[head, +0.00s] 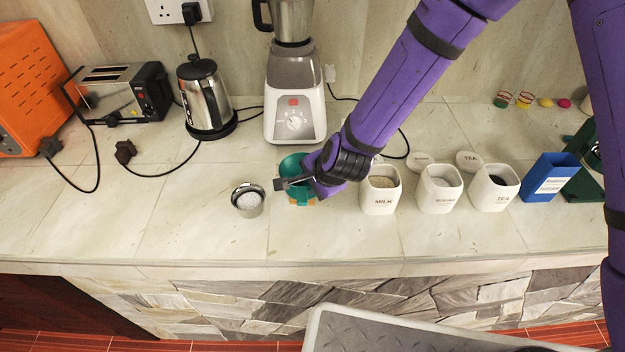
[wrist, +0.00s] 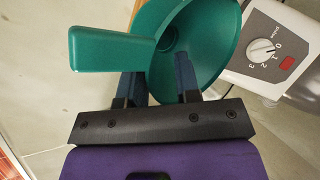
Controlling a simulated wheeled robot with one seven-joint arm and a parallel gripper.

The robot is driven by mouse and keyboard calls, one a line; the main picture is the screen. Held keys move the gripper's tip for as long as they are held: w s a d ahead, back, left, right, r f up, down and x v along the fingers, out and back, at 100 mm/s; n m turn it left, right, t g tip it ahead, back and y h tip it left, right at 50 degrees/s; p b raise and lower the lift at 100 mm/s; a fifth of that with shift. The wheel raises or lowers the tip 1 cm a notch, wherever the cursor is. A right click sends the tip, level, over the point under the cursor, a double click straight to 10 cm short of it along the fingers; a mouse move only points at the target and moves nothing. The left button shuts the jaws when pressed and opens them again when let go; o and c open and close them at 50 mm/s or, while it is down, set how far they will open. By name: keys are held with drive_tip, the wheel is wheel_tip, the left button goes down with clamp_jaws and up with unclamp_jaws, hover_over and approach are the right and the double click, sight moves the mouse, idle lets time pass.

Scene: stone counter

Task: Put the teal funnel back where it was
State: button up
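The teal funnel (head: 291,164) is on the counter in front of the blender, partly hidden by my gripper in the head view. In the wrist view its bowl (wrist: 215,45) is tilted toward the camera, and its thick handle (wrist: 110,52) points left. My gripper (wrist: 160,80) is at the funnel's near edge with its fingers apart. The right finger overlaps the inside of the bowl and the left finger is by the handle's root, partly behind the rim. No finger is seen pressed on the wall. In the head view my gripper (head: 290,184) covers the funnel's lower part.
A metal cup (head: 248,200) with white contents stands close left. The blender (head: 294,110) is behind. Open milk (head: 381,192), sugar (head: 439,192) and tea (head: 494,190) canisters and a blue box (head: 550,178) stand right. The kettle (head: 204,100) and toaster (head: 118,92) are back left. The front left counter is clear.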

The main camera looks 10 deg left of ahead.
drive_tip(key=shift+r, duration=0.1)
drive_tip(key=shift+r, duration=0.2)
drive_tip(key=v, duration=1.2)
drive_tip(key=shift+r, duration=0.1)
